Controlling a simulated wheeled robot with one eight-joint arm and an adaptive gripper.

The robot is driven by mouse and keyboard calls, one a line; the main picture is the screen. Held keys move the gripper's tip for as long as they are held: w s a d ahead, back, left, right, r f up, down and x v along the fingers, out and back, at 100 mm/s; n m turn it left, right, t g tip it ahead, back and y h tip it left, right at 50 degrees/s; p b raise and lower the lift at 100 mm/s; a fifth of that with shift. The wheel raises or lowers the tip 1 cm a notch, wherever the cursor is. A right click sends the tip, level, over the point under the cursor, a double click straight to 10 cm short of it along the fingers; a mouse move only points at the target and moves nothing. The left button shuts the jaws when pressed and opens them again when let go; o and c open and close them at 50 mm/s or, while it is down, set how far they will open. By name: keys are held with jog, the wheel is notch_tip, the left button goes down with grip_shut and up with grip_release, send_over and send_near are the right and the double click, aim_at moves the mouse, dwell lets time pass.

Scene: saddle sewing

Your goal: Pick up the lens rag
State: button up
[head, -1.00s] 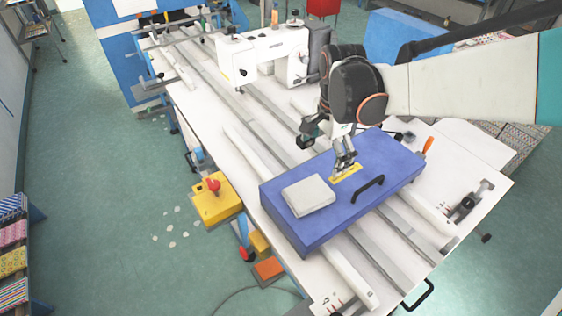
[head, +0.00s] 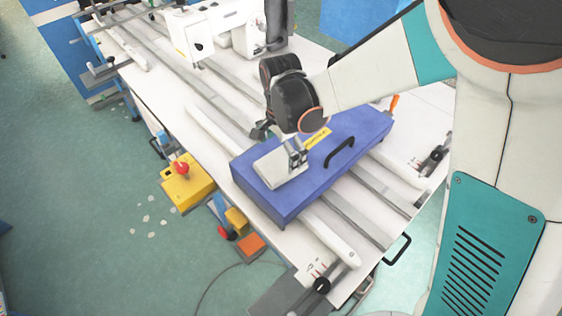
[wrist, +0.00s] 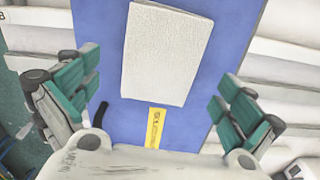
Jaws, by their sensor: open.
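The lens rag (head: 276,174) is a folded, pale grey-white cloth lying flat on the blue box (head: 258,193), at its left end in the head view. In the wrist view the rag (wrist: 166,52) lies ahead of and between the fingers, with its grain visible. My gripper (head: 297,162) is above the rag's right part in the head view and hides some of it. In the wrist view my gripper (wrist: 155,95) is open, its green-padded fingers wide apart and nothing between them. Whether the fingertips touch anything cannot be told.
A yellow label (head: 317,138) and a black handle (head: 339,152) are on the box. The box rests on a white table with metal rails (head: 350,224). A white sewing machine (head: 215,35) stands at the back. An orange-handled tool (head: 393,103) lies beyond the box.

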aim_at(281, 162)
notch_tip(281, 162, down, 4)
jog(key=shift+w+f+b, duration=0.1)
jog(key=shift+w+b, duration=0.05)
jog(key=shift+b, duration=0.25)
jog(key=c, duration=1)
jog(key=shift+r, duration=0.2)
notch_tip(281, 162, up, 20)
jog(key=p, duration=1.2)
jog(key=shift+f, duration=0.1)
jog(key=shift+o, duration=0.8)
